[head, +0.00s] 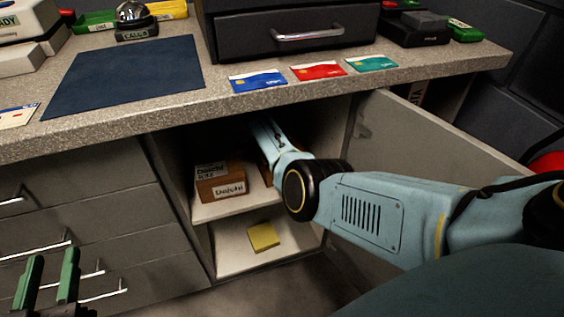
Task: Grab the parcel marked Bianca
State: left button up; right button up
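A brown cardboard parcel (220,184) with white labels reading Daichi sits on the upper shelf of the open cabinet. No label reading Bianca can be read. A sliver of another brown surface (265,172) shows between this parcel and my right arm; I cannot tell what it is. My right arm reaches into the cabinet's dark upper compartment, and its gripper is hidden inside. My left gripper (47,278) is at the bottom left, in front of the drawers, with its two green fingers apart and nothing between them.
The cabinet door (440,130) stands open at the right. A yellow block (263,237) lies on the lower shelf (235,262). The counter (225,103) above holds a blue mat (125,75), blue, red and green cards, a bell (134,18) and a dark drawer unit (290,38).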

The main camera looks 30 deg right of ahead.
jog(key=shift+f, duration=0.25)
dwell(0.3)
jog(key=c, duration=1)
jog(key=shift+r, duration=0.1)
jog(key=shift+c, duration=0.9)
jog(key=shift+r, duration=0.1)
